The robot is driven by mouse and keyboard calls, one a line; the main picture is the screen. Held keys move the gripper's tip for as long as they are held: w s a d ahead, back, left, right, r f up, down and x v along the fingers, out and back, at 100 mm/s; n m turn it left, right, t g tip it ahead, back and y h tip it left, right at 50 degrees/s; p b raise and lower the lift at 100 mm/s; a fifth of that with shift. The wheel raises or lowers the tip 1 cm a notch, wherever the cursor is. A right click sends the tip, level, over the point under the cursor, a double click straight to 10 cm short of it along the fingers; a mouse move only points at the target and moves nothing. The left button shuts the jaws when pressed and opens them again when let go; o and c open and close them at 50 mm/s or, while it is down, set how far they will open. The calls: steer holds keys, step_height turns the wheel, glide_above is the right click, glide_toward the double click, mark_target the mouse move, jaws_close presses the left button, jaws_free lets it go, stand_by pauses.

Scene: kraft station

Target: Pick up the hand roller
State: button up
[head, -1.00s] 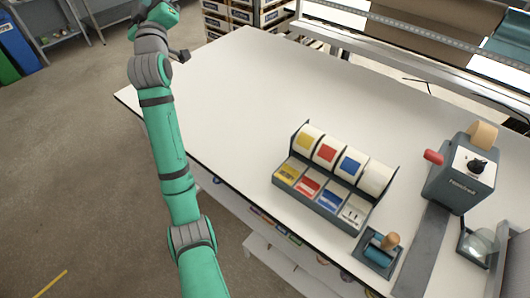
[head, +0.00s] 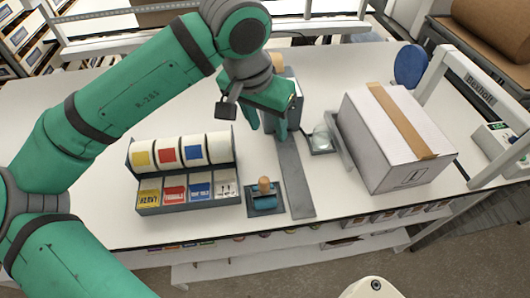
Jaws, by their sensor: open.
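The hand roller (head: 264,196) has a teal roller body and an upright tan wooden handle. It sits in a dark square tray (head: 252,211) near the front edge of the white table, just right of the label dispenser. My gripper (head: 268,128) is open and empty, pointing down above the table. In the picture it is above the roller, farther back, near the upper end of the grey strip. The roller is fully in view and apart from my gripper.
A label dispenser (head: 185,203) with several rolls stands left of the roller. A grey strip (head: 295,185) lies to its right. The tape machine (head: 296,88) is partly hidden behind my gripper. A large taped box (head: 385,145) stands farther right. The table's left part is clear.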

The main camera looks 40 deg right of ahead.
mark_target(264, 180)
steer(key=s+a+f+y, duration=0.1)
steer(key=s+a, duration=0.1)
steer(key=s+a+f+m+y, duration=0.1)
steer(key=s+a+f+y, duration=0.1)
steer(key=shift+a+f+g, duration=0.2)
steer(key=shift+f+g, duration=0.1)
step_height(264, 180, down, 4)
steer(key=shift+r, duration=0.25)
steer(key=shift+f, duration=3.3)
jaws_close()
